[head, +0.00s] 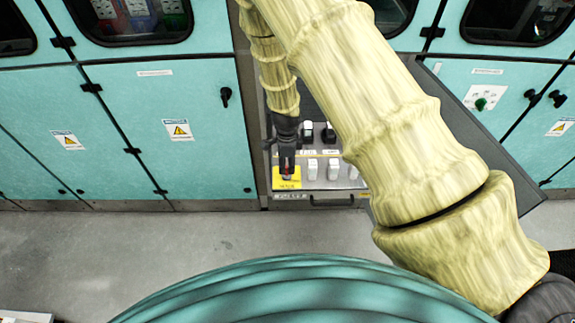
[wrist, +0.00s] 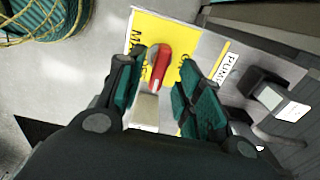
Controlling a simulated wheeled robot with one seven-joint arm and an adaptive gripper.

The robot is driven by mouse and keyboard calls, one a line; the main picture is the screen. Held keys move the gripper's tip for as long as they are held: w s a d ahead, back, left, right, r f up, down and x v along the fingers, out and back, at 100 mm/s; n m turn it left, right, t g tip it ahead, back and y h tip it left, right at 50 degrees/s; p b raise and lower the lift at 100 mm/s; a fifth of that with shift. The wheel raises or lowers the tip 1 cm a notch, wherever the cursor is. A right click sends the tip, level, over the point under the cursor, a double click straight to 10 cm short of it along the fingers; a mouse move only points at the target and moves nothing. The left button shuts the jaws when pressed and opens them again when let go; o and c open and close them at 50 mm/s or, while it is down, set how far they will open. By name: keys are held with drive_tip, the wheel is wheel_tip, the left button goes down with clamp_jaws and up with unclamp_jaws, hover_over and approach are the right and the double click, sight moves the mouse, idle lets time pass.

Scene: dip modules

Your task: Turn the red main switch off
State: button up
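The red main switch (wrist: 161,62) has a narrow red handle on a yellow plate (wrist: 147,24) with black lettering, partly hidden by my fingers. In the wrist view the handle runs nearly along my fingers, leaning slightly. My gripper (wrist: 163,63) is open, with one dark green finger pad on each side of the handle and a visible gap on both sides. In the head view my gripper (head: 287,166) is over the yellow plate (head: 284,185) at the panel's left end, and only a little red shows there. The position marks are mostly covered.
A "PUMP" label (wrist: 229,68) and a black switch with a light face (wrist: 270,97) are right of the plate. In the head view, white switches (head: 333,168) and black ones (head: 328,133) share the panel. Turquoise cabinets (head: 180,110) flank it; a handle bar (head: 332,200) runs along its front.

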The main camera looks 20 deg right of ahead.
sight(287, 167)
wheel_tip(287, 167, up, 10)
idle(0.5)
drive_tip(key=shift+r, duration=0.1)
